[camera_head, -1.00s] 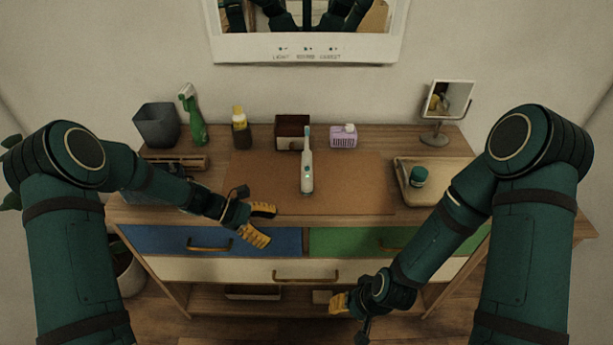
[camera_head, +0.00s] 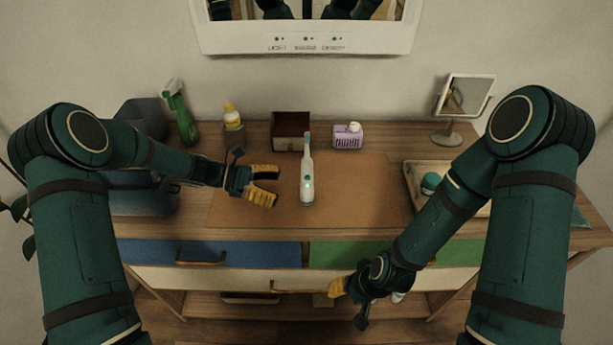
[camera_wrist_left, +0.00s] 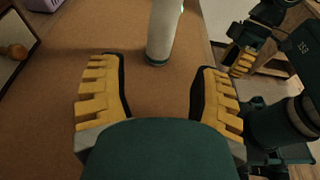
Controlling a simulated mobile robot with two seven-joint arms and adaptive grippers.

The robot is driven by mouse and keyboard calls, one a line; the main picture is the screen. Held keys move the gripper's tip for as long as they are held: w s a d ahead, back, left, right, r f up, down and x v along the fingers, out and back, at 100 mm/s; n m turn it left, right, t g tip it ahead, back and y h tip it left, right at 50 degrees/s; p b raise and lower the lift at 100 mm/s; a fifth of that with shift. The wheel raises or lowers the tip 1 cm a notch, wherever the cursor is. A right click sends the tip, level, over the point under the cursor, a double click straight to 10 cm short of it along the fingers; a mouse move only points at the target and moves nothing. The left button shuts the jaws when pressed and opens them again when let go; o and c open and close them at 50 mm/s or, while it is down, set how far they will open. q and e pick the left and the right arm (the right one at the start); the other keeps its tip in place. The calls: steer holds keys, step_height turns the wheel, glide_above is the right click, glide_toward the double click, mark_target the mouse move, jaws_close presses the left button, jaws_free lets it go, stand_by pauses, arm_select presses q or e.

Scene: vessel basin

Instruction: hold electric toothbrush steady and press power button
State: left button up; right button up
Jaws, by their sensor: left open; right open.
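The white electric toothbrush (camera_head: 307,182) stands upright on the brown mat (camera_head: 365,190) in the head view, with a small green-lit button on its front. My left gripper (camera_head: 272,187) is open just left of the toothbrush, its yellow fingers apart and empty. In the left wrist view the lower part of the toothbrush (camera_wrist_left: 163,35) stands beyond the gap between the open fingers (camera_wrist_left: 160,95), not between them. My right gripper (camera_head: 335,291) is open and empty, low in front of the dresser's drawers. It also shows at the upper right of the left wrist view (camera_wrist_left: 240,55).
Behind the mat stand a brown box (camera_head: 291,132), a purple basket (camera_head: 348,136), a yellow-capped bottle (camera_head: 232,122) and a green spray bottle (camera_head: 178,112). A tray (camera_head: 412,180) with a teal-lidded jar and a small mirror (camera_head: 464,98) are at the right.

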mark_target(303, 192)
arm_select(q)
steer(key=shift+b+x, duration=0.9)
steer(key=shift+x, duration=3)
arm_select(e)
steer(key=shift+w+f, duration=0.15)
steer(key=shift+f, duration=0.9)
arm_select(q)
steer(key=c, duration=0.8)
steer(key=shift+a, duration=0.1)
arm_select(e)
jaws_close()
